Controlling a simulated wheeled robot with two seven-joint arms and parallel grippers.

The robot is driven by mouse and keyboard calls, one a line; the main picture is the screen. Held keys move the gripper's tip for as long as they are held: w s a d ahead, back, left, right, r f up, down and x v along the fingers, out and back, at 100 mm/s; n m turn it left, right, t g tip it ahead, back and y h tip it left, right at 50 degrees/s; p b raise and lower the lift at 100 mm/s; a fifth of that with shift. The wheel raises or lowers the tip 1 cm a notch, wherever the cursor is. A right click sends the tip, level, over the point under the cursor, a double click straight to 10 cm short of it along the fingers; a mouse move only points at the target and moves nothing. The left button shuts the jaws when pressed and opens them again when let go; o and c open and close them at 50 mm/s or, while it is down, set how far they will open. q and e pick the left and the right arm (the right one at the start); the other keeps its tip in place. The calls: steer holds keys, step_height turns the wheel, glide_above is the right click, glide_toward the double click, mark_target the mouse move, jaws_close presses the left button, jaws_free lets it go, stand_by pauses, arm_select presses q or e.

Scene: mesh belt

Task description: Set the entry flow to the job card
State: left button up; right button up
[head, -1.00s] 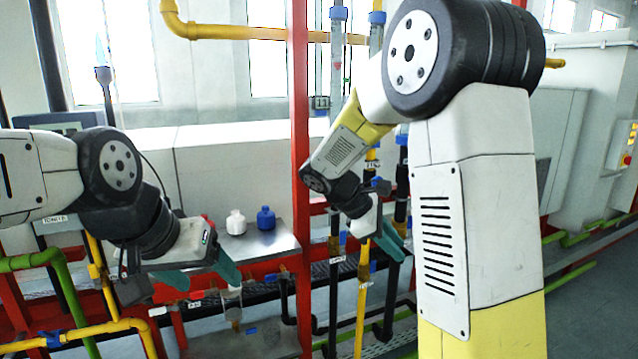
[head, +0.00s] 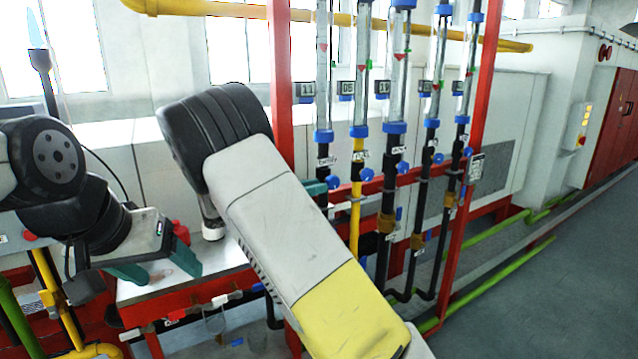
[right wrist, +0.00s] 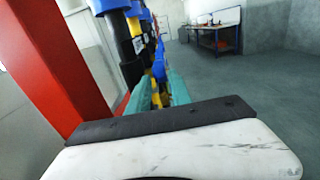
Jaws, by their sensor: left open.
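Several upright flow tubes with blue collars stand in a red frame, the leftmost tube (head: 322,70) beside the left post. A number plate (head: 305,89) reading 11 sits beside it. Blue valve knobs, one of them a knob (head: 332,182) low on the leftmost pipe, show below the tubes. My left gripper (head: 158,266) is open and empty over the metal shelf. My right gripper is mostly hidden behind my right arm in the head view; in the right wrist view its green fingers (right wrist: 160,92) are apart, close to the pipes. I cannot make out a job card's text.
The red post (right wrist: 52,60) stands close on the left in the right wrist view. The metal shelf (head: 215,277) holds a red-capped item (head: 180,232) and a white bottle (head: 212,228). Open floor (head: 560,285) lies to the right. A distant workbench (right wrist: 214,32) shows.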

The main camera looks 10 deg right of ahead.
mark_target(332, 189)
steer(key=x, duration=0.6)
steer(key=shift+s, duration=0.1)
jaws_close()
